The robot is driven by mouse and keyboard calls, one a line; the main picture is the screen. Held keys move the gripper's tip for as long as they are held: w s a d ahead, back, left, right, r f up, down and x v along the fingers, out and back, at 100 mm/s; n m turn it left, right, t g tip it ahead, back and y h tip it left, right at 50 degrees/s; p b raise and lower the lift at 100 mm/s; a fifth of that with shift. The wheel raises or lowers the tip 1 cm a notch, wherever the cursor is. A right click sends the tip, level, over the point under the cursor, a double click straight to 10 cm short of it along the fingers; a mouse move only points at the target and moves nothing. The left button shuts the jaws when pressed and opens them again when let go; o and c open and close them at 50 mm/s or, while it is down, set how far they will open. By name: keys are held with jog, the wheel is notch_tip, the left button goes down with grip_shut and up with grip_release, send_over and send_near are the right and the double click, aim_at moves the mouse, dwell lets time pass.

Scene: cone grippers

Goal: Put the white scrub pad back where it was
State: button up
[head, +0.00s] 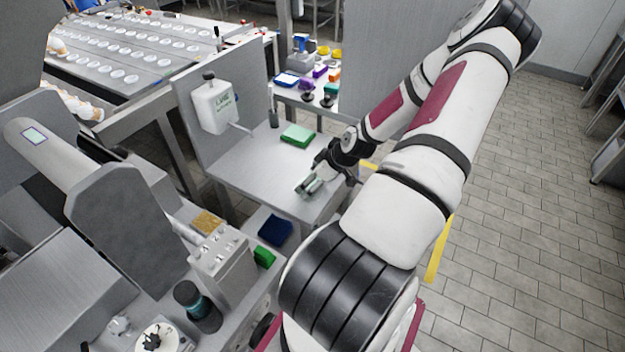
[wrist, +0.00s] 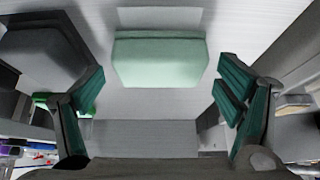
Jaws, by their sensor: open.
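My gripper (head: 309,185) is open, low over the front part of the metal table. In the wrist view its teal-padded fingers (wrist: 160,82) stand apart on either side of a pale, faintly green block (wrist: 160,62), which looks like the white scrub pad. A gap shows between the block and each finger. The block appears to rest on a light surface; I cannot tell how far the fingertips are above it. In the head view the gripper mostly hides this spot.
A dark blue pad (head: 275,230) and a small green block (head: 264,257) lie nearer, to the left of my arm. Bare tabletop surrounds the green box.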

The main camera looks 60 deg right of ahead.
jog(key=p+v, duration=0.2)
jog(key=v, duration=1)
jog(key=w+a+r+n+g+h, duration=0.15)
jog(key=w+a+r, duration=0.25)
jog(key=a+r, duration=0.65)
jog(key=w+a+r+m+g+h, duration=0.1)
jog(key=w+a+r+g, duration=0.2)
jog(key=a+r, duration=0.7)
jog(key=s+a+r+t+y, duration=0.1)
jog(key=s+a+r, duration=0.3)
jog(key=a+r, duration=0.3)
jog(key=s+a+r+t+y, duration=0.1)
jog(key=s+a+r, duration=0.3)
jog(key=a, duration=0.7)
notch_tip(320, 180, up, 3)
jog(key=shift+a+f+t, duration=0.1)
jog(key=shift+a+t, duration=0.1)
jog(key=shift+t, duration=0.55)
jog(key=shift+y, duration=0.25)
